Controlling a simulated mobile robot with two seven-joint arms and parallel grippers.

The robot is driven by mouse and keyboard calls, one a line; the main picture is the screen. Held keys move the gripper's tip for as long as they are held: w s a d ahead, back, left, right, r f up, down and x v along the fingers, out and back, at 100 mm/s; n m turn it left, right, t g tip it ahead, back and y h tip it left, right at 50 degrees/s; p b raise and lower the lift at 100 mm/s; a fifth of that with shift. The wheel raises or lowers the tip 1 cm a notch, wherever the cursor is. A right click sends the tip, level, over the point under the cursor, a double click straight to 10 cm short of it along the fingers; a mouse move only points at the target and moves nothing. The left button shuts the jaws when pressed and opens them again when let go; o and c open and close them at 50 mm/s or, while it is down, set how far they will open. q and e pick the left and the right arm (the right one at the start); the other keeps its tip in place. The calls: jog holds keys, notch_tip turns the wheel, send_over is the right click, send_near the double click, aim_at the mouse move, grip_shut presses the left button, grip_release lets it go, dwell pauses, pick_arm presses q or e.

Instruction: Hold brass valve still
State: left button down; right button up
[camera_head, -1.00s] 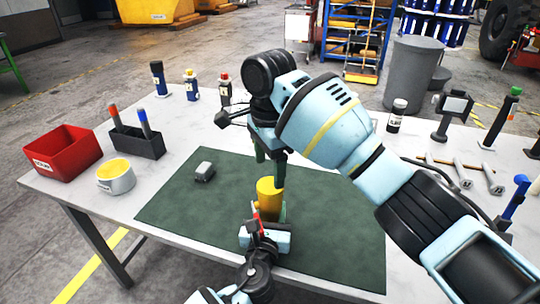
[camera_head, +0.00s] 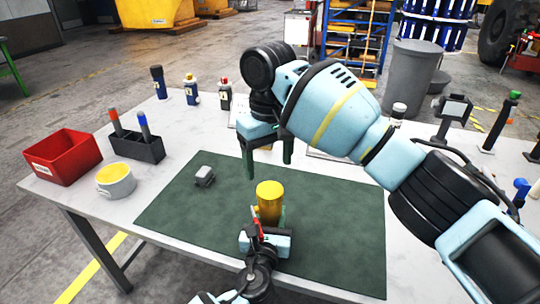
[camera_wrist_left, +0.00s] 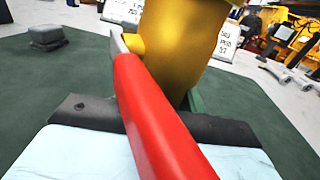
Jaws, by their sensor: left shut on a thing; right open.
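The brass valve (camera_head: 270,194) stands upright on the green mat (camera_head: 330,225). Its red lever handle (camera_head: 257,223) points toward me, and in the left wrist view the handle (camera_wrist_left: 150,115) crosses over my gripper. My left gripper (camera_head: 268,226) is shut on the valve low on its body; its fingers are mostly hidden, with one green finger (camera_wrist_left: 192,100) showing beside the brass body (camera_wrist_left: 185,42) in the left wrist view. My right gripper (camera_head: 268,166) is open and empty, above the mat behind the valve and apart from it.
A small grey block (camera_head: 204,176) lies on the mat at left. Several bottles stand behind; the mat's front right is clear.

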aim_at(270, 189)
jog(key=n, duration=0.3)
jog(key=shift+r, duration=0.2)
jog(key=n, duration=0.4)
jog(key=shift+d+r+n, duration=0.1)
jog(key=shift+r+n, duration=0.1)
jog(key=shift+n, duration=0.2)
jog(key=shift+f, duration=0.1)
jog(key=shift+f, duration=3.9)
jog(key=shift+c, duration=0.3)
jog(key=c, duration=0.9)
jog(key=o, duration=1.1)
